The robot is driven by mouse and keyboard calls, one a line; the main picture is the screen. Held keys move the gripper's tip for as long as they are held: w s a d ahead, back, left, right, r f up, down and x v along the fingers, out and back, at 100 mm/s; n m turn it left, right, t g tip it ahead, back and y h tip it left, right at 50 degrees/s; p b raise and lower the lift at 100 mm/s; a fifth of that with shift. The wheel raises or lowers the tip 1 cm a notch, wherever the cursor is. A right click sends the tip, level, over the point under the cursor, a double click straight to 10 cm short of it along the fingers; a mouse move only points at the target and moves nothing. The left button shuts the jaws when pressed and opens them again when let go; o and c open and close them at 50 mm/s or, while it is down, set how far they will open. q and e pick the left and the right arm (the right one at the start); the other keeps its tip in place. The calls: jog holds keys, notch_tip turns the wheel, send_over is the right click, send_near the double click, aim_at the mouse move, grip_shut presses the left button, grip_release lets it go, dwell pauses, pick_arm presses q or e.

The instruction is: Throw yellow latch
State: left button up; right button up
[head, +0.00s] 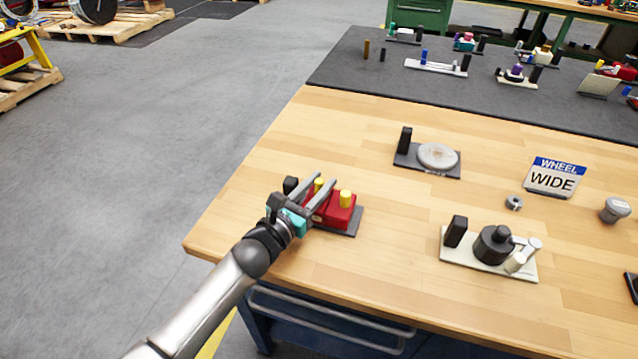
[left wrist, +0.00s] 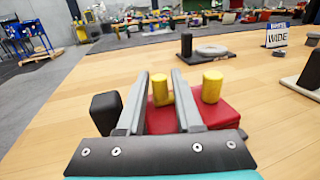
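A red block (head: 338,209) on a dark base plate (head: 347,232) sits near the table's left front corner, with two yellow cylinders on it. The left yellow cylinder (head: 318,184) stands between the fingers of my left gripper (head: 325,178). The right yellow cylinder (head: 345,199) is outside the fingers, beyond the right one. In the left wrist view, my left gripper (left wrist: 160,74) is open, with the left yellow cylinder (left wrist: 160,89) between its fingers and small gaps beside it. The right yellow cylinder (left wrist: 212,86) and red block (left wrist: 219,113) also show. My right gripper is not in view.
A black post (left wrist: 105,112) stands close to the left finger. A grey disc device (head: 437,157) and a black knob device (head: 493,245) stand to the right, with a WHEEL WIDE sign (head: 552,178) beyond. Bare wood lies between them and the red block.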

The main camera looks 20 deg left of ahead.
pick_arm(q)
jog(key=shift+c, duration=0.3)
grip_shut()
dwell(1.1)
